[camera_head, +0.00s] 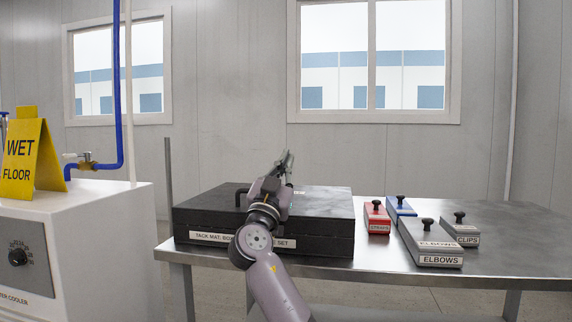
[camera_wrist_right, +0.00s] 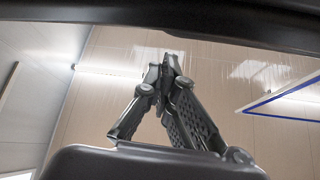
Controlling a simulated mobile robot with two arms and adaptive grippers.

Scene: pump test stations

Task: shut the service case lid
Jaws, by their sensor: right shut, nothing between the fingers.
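The black service case (camera_head: 328,228) stands on the metal table, with a white label on its front that my arm partly covers. Its lid (camera_head: 208,203) lies flat and looks down on the body; I see no open gap. A dark handle (camera_head: 239,196) shows at the left of its top. My right gripper (camera_head: 287,158) is above the middle of the case, pointing up, with its fingers together and empty. The fingers also show closed in the right wrist view (camera_wrist_right: 168,62). My arm hides the middle of the case. My left gripper is not in view.
Right of the case on the table (camera_head: 375,262) stand lidded boxes with black knobs: red (camera_head: 377,217), blue (camera_head: 400,207), grey ELBOWS (camera_head: 431,244) and grey CLIPS (camera_head: 460,230). A white cooler (camera_head: 110,240) with a yellow wet-floor sign (camera_head: 28,155) stands left.

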